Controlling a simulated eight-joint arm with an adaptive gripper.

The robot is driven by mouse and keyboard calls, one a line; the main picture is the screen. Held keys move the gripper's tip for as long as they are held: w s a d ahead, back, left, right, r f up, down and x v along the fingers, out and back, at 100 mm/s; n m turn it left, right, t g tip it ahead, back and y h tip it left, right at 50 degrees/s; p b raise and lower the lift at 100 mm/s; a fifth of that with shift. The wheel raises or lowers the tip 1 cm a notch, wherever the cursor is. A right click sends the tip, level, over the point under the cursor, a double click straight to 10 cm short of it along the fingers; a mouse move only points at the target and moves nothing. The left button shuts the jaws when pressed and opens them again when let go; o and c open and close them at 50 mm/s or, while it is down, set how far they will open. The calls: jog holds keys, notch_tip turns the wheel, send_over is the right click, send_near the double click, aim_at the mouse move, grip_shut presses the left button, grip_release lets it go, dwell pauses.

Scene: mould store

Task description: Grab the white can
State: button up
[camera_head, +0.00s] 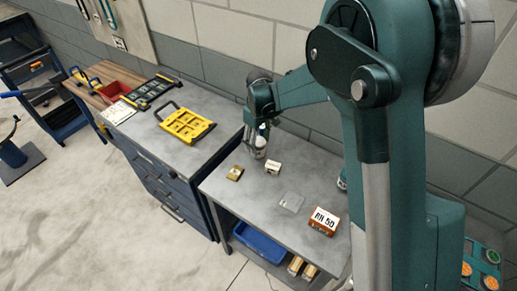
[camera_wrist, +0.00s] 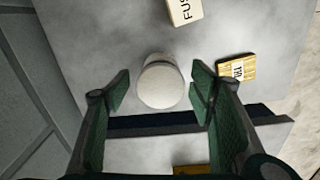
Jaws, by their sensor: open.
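The white can (camera_wrist: 160,84) shows from above in the wrist view as a round pale top on the grey table. My gripper (camera_wrist: 158,84) is open, with one green finger on each side of the can and a gap visible on both sides. In the head view my gripper (camera_head: 257,148) points down at the back left of the table, with the white can (camera_head: 262,131) partly hidden by the fingers.
On the grey table (camera_head: 250,186) are a white labelled box (camera_head: 273,168), a small yellow-brown block (camera_head: 235,173), a clear flat piece (camera_head: 291,202) and a brown labelled box (camera_head: 323,221). The wall is close behind. A higher cabinet (camera_head: 190,154) with a yellow case (camera_head: 187,125) stands left.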

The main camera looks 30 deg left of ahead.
jog(key=shift+a+f, duration=0.1)
jog(key=shift+f, duration=1.95)
jog(key=c, duration=1.2)
jog(key=shift+r, duration=0.2)
jog(key=shift+r, duration=4.85)
